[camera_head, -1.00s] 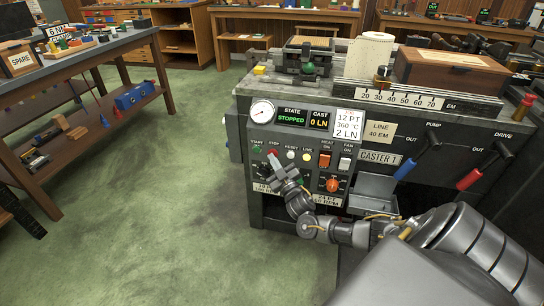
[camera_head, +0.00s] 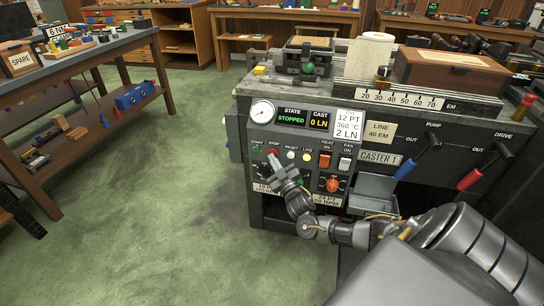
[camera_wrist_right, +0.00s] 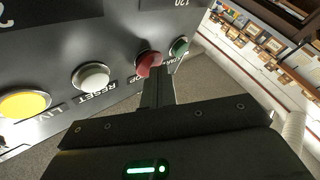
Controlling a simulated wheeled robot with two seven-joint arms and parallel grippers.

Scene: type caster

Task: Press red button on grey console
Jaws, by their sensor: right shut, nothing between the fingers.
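The grey console (camera_head: 300,137) stands at the centre right in the head view, with a row of buttons along its front panel. The red button (camera_head: 272,152), labelled STOP, sits between a green START button and a white RESET button. It also shows in the right wrist view (camera_wrist_right: 148,61). My right gripper (camera_head: 275,163) is shut and empty, its fingertips at the lower edge of the red button. In the right wrist view the closed fingers (camera_wrist_right: 157,88) overlap the button's lower part; whether they touch it I cannot tell. My left gripper is not in view.
A yellow button (camera_wrist_right: 24,104) and a white button (camera_wrist_right: 91,76) lie left of the red one in the wrist view; a green button (camera_wrist_right: 179,47) lies right. The console's state display (camera_head: 291,117) reads STOPPED. Green floor (camera_head: 180,210) is clear to the left.

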